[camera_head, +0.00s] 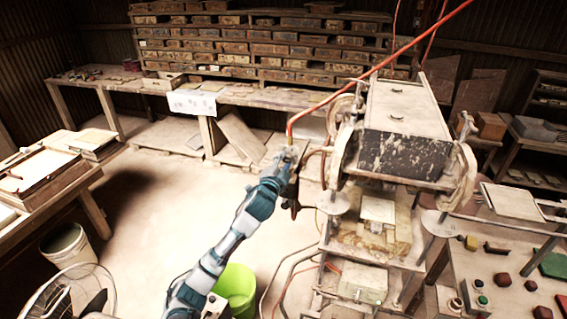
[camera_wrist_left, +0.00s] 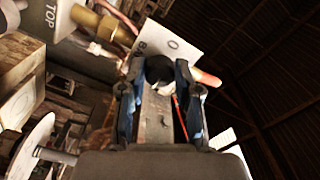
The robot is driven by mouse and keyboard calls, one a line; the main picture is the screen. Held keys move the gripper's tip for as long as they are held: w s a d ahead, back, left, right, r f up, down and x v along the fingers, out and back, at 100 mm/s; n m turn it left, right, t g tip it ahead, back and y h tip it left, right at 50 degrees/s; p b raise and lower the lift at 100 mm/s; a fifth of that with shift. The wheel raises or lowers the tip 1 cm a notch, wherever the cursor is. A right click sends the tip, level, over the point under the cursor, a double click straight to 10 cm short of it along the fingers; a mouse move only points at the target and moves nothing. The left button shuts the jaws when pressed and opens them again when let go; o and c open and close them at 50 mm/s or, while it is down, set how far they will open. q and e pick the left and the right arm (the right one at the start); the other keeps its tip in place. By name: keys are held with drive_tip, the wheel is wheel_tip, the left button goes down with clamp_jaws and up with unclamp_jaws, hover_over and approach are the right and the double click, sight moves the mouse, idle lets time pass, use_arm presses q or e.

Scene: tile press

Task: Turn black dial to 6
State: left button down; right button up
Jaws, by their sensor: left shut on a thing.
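The black dial (camera_wrist_left: 160,70) shows in the left wrist view between the fingertips of my left gripper (camera_wrist_left: 160,74). The fingers are closed on its sides and cover part of it. No pointer on the dial can be made out. In the head view my left gripper (camera_head: 286,158) is at the left side of the press, where the orange hose comes down. The dial is too small to tell there. My right gripper is not in view.
The tile press (camera_head: 405,140) stands just right of my left gripper. The orange hose (camera_head: 345,84) rises past it to the upper right. A brass fitting (camera_wrist_left: 112,28) is beside the white box. A green bucket (camera_head: 236,288) stands on the floor below my left arm.

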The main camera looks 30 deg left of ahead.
use_arm(q)
drive_tip(key=shift+f, duration=0.1)
drive_tip(key=c, duration=0.8)
unclamp_jaws()
drive_tip(key=shift+w, duration=0.1)
drive_tip(key=v, duration=1.1)
drive_tip(key=shift+s, duration=0.4)
drive_tip(key=shift+f, duration=0.15)
